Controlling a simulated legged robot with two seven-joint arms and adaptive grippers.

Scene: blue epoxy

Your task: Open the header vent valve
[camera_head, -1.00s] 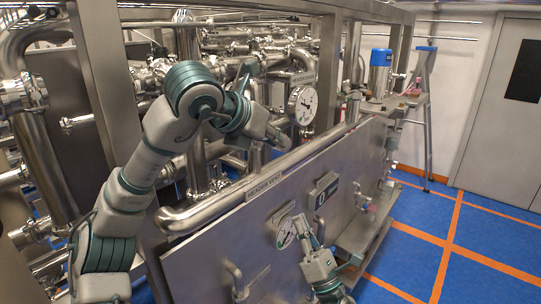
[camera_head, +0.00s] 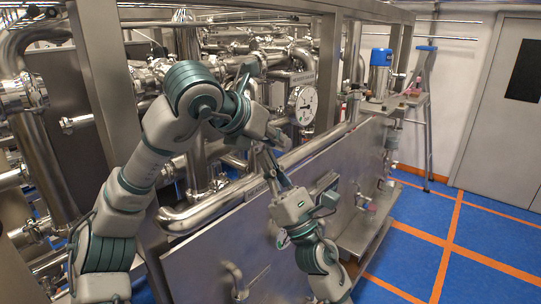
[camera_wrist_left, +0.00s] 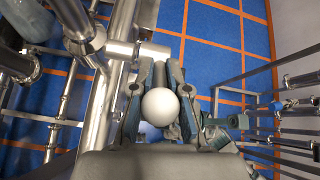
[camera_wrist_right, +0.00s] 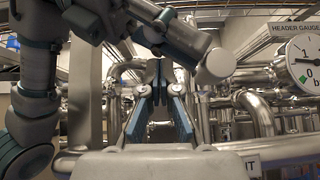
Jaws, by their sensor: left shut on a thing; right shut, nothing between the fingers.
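My left gripper (camera_wrist_left: 162,90) is shut on a round white knob (camera_wrist_left: 160,107), which sits between its fingers in the left wrist view. In the head view my left gripper (camera_head: 268,135) is above the front panel, left of the header gauge; the knob cannot be made out there. My right gripper (camera_head: 262,152) is raised just below the left one. In the right wrist view its fingers (camera_wrist_right: 158,68) meet at the tips with nothing between them. The valve body cannot be made out clearly.
The header gauge (camera_head: 303,105) stands right of my grippers and also shows in the right wrist view (camera_wrist_right: 305,62). A thick steel pipe (camera_head: 205,208) runs along the panel top. A steel panel (camera_head: 210,265) with a handle is below. Blue floor is clear at right.

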